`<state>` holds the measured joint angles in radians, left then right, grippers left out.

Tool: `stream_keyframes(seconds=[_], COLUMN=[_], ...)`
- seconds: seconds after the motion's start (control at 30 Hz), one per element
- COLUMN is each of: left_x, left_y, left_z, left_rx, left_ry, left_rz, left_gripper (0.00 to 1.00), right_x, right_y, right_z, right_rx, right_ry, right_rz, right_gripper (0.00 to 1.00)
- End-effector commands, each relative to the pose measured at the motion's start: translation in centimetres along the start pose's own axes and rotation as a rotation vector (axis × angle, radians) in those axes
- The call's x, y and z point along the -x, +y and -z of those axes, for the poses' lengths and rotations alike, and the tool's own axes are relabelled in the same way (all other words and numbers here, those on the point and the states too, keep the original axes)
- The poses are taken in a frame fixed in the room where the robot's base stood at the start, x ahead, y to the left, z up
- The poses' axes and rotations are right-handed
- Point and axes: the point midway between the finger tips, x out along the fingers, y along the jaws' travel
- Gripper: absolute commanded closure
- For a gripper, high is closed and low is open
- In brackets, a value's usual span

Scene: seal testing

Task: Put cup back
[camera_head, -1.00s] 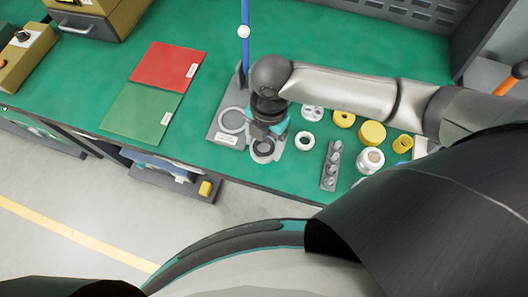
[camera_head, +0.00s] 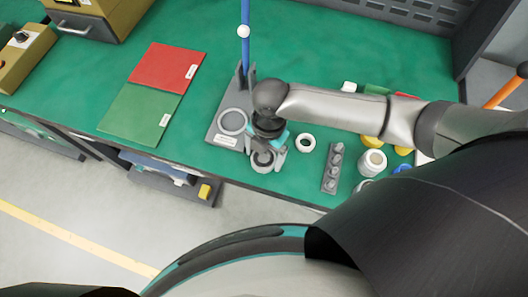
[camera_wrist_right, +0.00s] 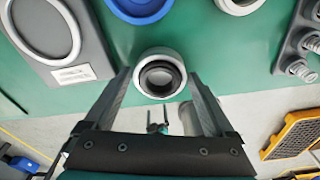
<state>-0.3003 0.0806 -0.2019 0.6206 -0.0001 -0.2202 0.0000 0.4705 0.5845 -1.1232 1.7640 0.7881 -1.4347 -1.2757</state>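The cup (camera_head: 263,159) is a small pale grey, round piece with a dark opening. It is near the table's front edge, to the right of the grey plate (camera_head: 220,138) with a round ring on it. My right gripper (camera_head: 266,156) points down with one finger on each side of the cup. In the right wrist view the cup (camera_wrist_right: 160,75) fills the space between the fingertips, and its opening faces the camera. The fingers appear closed on it; whether it touches the table is unclear. My left gripper is not in view.
White and yellow parts lie beyond, partly behind my right arm. A blue ring (camera_wrist_right: 140,6) shows in the wrist view. Red (camera_head: 168,66) and green (camera_head: 140,112) mats lie left.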

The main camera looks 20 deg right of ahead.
Motion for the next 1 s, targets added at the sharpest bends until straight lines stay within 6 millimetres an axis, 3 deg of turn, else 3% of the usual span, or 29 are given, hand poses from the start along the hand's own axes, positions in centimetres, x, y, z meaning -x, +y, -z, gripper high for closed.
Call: stream_keyframes(seconds=[0.3,0.43,0.8,1.0], left_x=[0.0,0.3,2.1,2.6], left_y=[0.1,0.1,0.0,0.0], left_z=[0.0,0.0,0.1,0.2], left_rx=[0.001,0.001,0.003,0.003], left_ry=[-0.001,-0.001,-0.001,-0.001], left_rz=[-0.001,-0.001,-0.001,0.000], left_gripper=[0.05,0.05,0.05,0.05], right_x=[0.1,1.1,8.7,11.5], right_y=[0.0,0.0,0.1,0.1], right_z=[0.0,0.0,0.0,0.0], right_rx=[0.000,0.001,0.001,-0.001], right_ry=[0.000,0.000,-0.001,0.000], right_rz=[0.000,-0.001,-0.003,-0.001], right_gripper=[0.00,0.00,0.00,0.00])
